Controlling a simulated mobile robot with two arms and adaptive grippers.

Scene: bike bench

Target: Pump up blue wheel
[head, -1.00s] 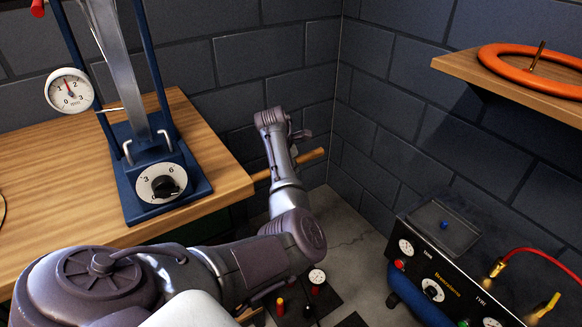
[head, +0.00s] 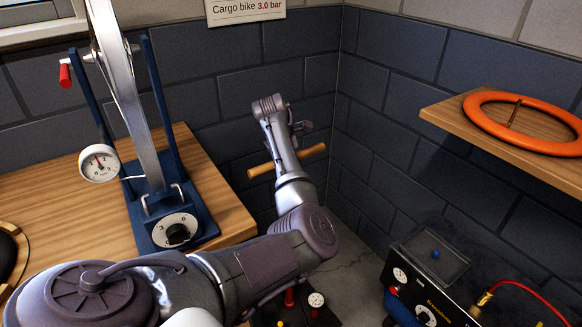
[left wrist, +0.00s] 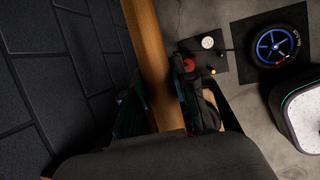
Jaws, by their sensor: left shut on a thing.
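My left gripper (left wrist: 168,98) is shut around a wooden bar handle (left wrist: 150,45), which runs between its dark fingers in the left wrist view. The handle (head: 262,169) also shows in the head view, behind my left arm, high above the floor; there the fingers are mostly hidden. The blue wheel (left wrist: 259,46), with a black tyre, lies flat on a dark mat on the floor at the upper right of the left wrist view. A white gauge (left wrist: 207,42) with a red and a yellow knob stands beside it; the gauge (head: 316,300) also shows in the head view. My right gripper is out of view.
The wooden bench (head: 228,212) carries a blue stand (head: 163,190) with a dial and gauge (head: 98,163). A black compressor (head: 425,300) with a red hose stands at lower right. An orange ring (head: 480,117) lies on a wall shelf. Brick walls close the corner.

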